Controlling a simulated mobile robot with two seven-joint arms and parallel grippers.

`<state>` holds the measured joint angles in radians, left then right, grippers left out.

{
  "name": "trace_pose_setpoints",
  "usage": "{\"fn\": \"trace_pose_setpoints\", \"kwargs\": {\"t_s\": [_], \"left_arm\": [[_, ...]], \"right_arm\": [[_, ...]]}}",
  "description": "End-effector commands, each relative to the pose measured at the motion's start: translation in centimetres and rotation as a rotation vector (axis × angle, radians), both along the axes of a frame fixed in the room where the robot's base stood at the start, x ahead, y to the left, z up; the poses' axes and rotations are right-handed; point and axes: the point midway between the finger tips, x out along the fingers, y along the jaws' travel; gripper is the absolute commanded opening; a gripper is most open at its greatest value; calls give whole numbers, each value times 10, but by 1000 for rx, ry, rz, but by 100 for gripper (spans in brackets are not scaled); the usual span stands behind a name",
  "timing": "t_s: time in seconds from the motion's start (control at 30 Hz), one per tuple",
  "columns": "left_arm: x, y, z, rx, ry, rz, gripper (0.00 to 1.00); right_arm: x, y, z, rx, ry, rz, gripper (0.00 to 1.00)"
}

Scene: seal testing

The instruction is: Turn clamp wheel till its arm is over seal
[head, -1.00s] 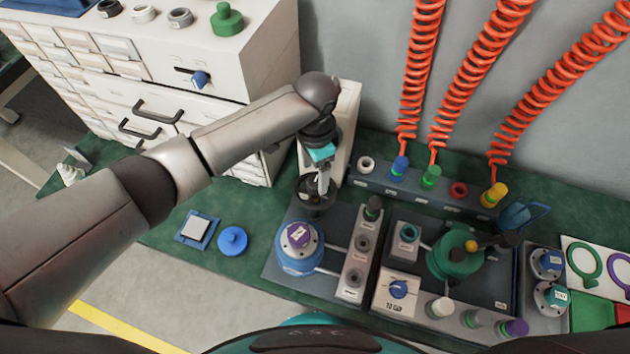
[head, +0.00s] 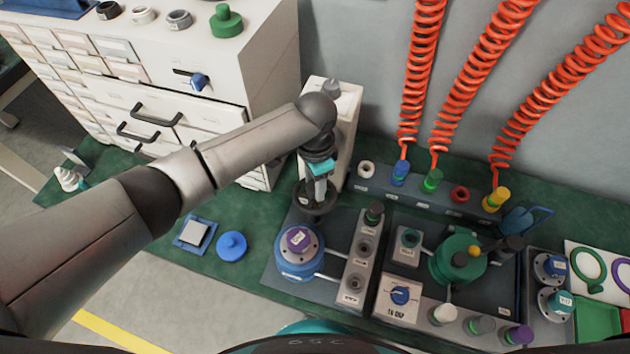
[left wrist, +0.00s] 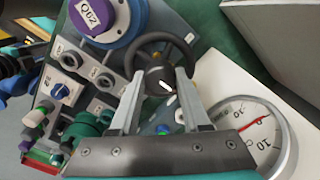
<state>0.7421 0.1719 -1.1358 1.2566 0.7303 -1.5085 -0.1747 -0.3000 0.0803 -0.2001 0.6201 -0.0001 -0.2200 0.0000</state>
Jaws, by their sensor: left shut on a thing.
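The clamp wheel is a dark round handwheel (head: 315,208) behind the blue round fixture (head: 299,262) with the purple seal (head: 298,240) in its top. In the left wrist view the wheel (left wrist: 184,50) has spokes and a dark hub, and the seal (left wrist: 95,15) reads Q02. My left gripper (head: 318,190) comes down from above onto the wheel. In the left wrist view its two fingers (left wrist: 158,83) are shut on the wheel at the hub. The purple top of the fixture is uncovered. I cannot make out the clamp's arm. My right gripper is not in view.
A white post (head: 345,125) stands close behind my wrist; a round gauge (left wrist: 252,135) shows in the left wrist view. A grey block with sockets (head: 357,262) is right of the blue fixture. Orange coiled hoses (head: 415,70) hang at the back. A blue knobbed disc (head: 231,246) lies left.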

Motion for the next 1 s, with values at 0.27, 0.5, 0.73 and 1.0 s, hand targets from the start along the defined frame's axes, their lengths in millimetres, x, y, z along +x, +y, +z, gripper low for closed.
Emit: {"fn": "trace_pose_setpoints", "kwargs": {"t_s": [0.27,0.5,0.73,1.0], "left_arm": [[0,0,0,0,-1,0,1],[0,0,0,0,-1,0,0],[0,0,0,0,-1,1,0],[1,0,0,0,-1,1,0]], "right_arm": [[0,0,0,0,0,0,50],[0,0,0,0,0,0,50],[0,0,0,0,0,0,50],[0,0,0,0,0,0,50]]}}
